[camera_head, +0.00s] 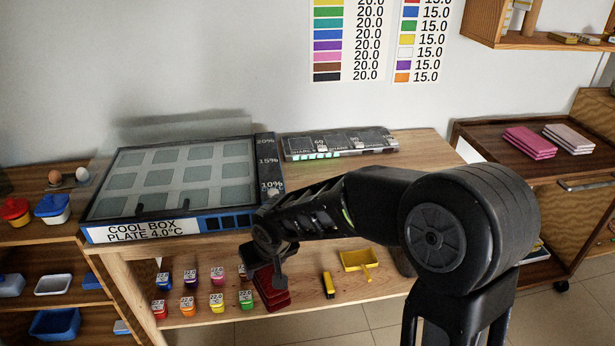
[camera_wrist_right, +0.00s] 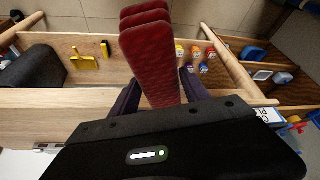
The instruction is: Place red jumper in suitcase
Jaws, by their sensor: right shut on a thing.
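The red jumper (camera_head: 270,290) is a folded, dark red knit bundle. It hangs below my right gripper (camera_head: 268,262) at the front of the wooden bench. The right wrist view shows the jumper (camera_wrist_right: 152,62) between the two dark fingers of the right gripper (camera_wrist_right: 160,95), which are shut on it. Its several folded layers point away from the wrist. My right arm covers part of the bench. My left gripper is in neither view. I cannot make out a suitcase for sure in either view.
A cool box plate (camera_head: 130,232) lies on the bench top (camera_head: 425,150). Small labelled coloured pots (camera_head: 217,303) and a yellow scoop tray (camera_head: 358,260) stand on the lower shelf. Pink folded stacks (camera_head: 528,143) lie on a brown wooden unit (camera_head: 490,135) at right.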

